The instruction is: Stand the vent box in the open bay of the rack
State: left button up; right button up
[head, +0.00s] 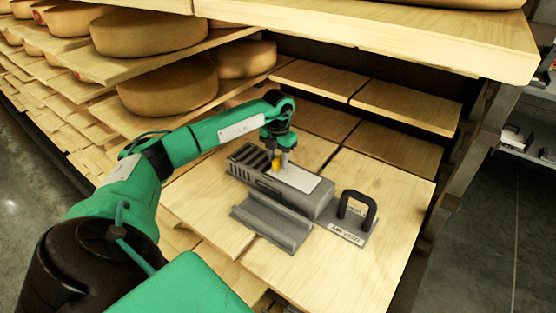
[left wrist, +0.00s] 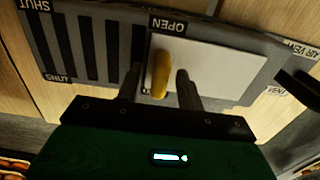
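The grey vent box (head: 318,205) lies on a wooden shelf board of the rack. Dark slots (head: 250,160) show at its left end and a pale sliding plate (head: 295,177) covers its right part; the plate is beside the word OPEN in the left wrist view (left wrist: 215,72). A yellow knob (left wrist: 161,75) stands at the plate's left edge. My left gripper (head: 277,163) is over the box; its fingers (left wrist: 160,88) are either side of the knob with small gaps, so it looks open. My right gripper is out of view.
A grey grooved piece (head: 270,224) lies in front of the box. A black handle (head: 357,203) stands at its right end, by an AIR VENT label (head: 346,235). Cheese wheels (head: 168,88) fill shelves at left. Bare boards (head: 395,152) lie behind, under an upper shelf (head: 440,35).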

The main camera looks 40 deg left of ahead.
pick_arm(q)
notch_tip(320, 180, up, 10)
jog(key=shift+b, duration=0.6)
jog(key=shift+r, duration=0.7)
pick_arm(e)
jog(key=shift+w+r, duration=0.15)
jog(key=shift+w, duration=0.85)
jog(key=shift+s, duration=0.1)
